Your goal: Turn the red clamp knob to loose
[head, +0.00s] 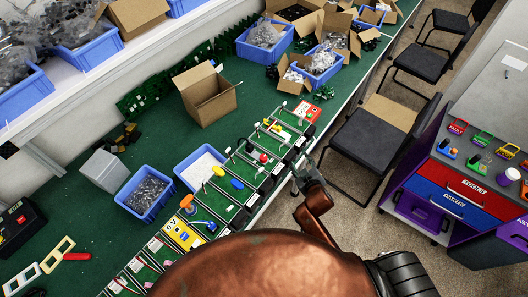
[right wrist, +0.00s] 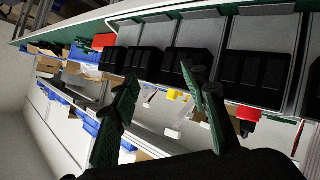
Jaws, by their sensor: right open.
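The red knob (head: 264,157) is a small round knob on one of the dark modules in the row along the green bench. A yellow knob (head: 218,170) and a blue knob (head: 237,184) stand to its left on the same row. My right gripper (head: 306,168) is at the bench's front edge, to the right of the red knob and apart from it. In the right wrist view its two green-grey fingers (right wrist: 162,82) are spread with nothing between them. A red part (right wrist: 248,113) shows beyond them, but I cannot tell if it is the knob. My left gripper is out of view.
The module row (head: 232,212) lines the front of the bench. A blue bin of white parts (head: 179,164), a darker-filled blue bin (head: 131,208) and an open cardboard box (head: 208,107) stand behind it. Black chairs (head: 372,143) and a tool cart (head: 462,186) stand right of the bench.

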